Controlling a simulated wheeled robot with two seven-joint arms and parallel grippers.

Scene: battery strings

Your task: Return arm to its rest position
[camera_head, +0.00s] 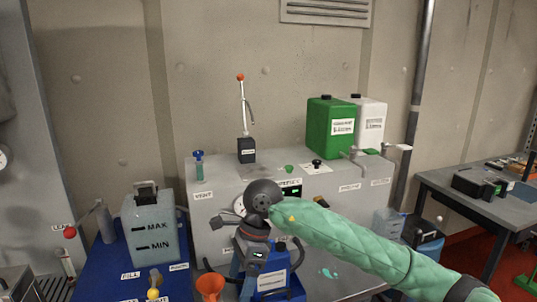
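My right arm (345,240), in a pale green quilted sleeve, comes in from the lower right and reaches to the middle of the view. Its dark round wrist joint (263,195) is in front of the grey cabinet. My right gripper (245,272) hangs below the wrist, pointing down, beside a blue container (272,280) with a white label. Its fingertips are small and partly hidden, so I cannot tell their opening or whether they touch anything. My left arm and gripper are not in view.
The grey cabinet (225,200) carries a green canister (330,128), a white canister (371,122) and a lever (243,120). A translucent tank (150,232) stands on a blue surface (100,265) at left. An orange funnel (210,286) is low in front. A grey table (470,195) is at right.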

